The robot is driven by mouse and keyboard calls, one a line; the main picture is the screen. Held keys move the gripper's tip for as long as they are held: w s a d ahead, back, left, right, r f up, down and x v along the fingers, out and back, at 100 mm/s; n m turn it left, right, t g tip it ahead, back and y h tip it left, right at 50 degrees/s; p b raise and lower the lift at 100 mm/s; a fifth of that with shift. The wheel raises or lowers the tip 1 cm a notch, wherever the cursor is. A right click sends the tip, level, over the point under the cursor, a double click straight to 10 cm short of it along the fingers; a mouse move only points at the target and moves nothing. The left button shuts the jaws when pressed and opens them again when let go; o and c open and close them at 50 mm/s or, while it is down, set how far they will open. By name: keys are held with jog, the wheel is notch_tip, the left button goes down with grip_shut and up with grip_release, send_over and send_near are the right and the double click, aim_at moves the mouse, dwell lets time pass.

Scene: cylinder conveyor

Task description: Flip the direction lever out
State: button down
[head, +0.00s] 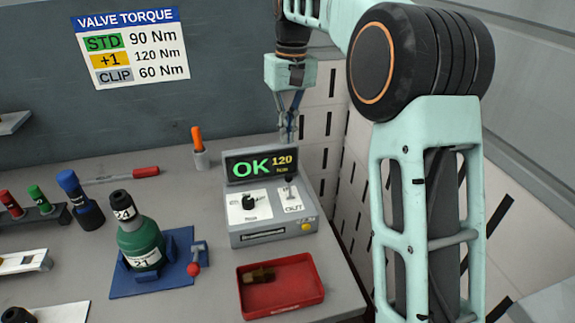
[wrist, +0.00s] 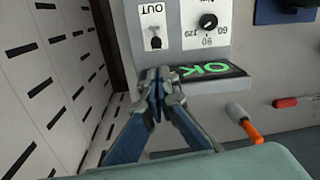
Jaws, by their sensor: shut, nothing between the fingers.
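The grey control box (head: 272,237) stands on the bench, with a raised screen (head: 262,165) reading "OK 120 Nm". The small dark direction lever (head: 288,182) sits on a white plate marked "OUT", right of the black knob (head: 249,201). In the wrist view the lever (wrist: 156,42) appears upside down with the "OUT" plate. My gripper (head: 289,138) is shut and empty, pointing down just behind and above the screen's right end. In the wrist view its fingertips (wrist: 157,75) overlap the screen's edge, apart from the lever. Whether they touch the screen I cannot tell.
A green cylinder (head: 141,245) with a black valve sits on a blue base left of the box. A red tray (head: 281,290) holding a brass-coloured part lies in front. An orange-handled tool (head: 197,139) stands behind left. A slotted white wall (head: 325,125) is close on the right.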

aim_at(289, 187)
jog(key=shift+f, duration=0.15)
jog(key=f, duration=0.6)
jog(key=f+b, duration=0.1)
jog(key=f, duration=0.2)
jog(key=shift+s+a+f, duration=0.1)
jog(key=shift+a+f, duration=0.15)
jog(key=shift+f, duration=0.1)
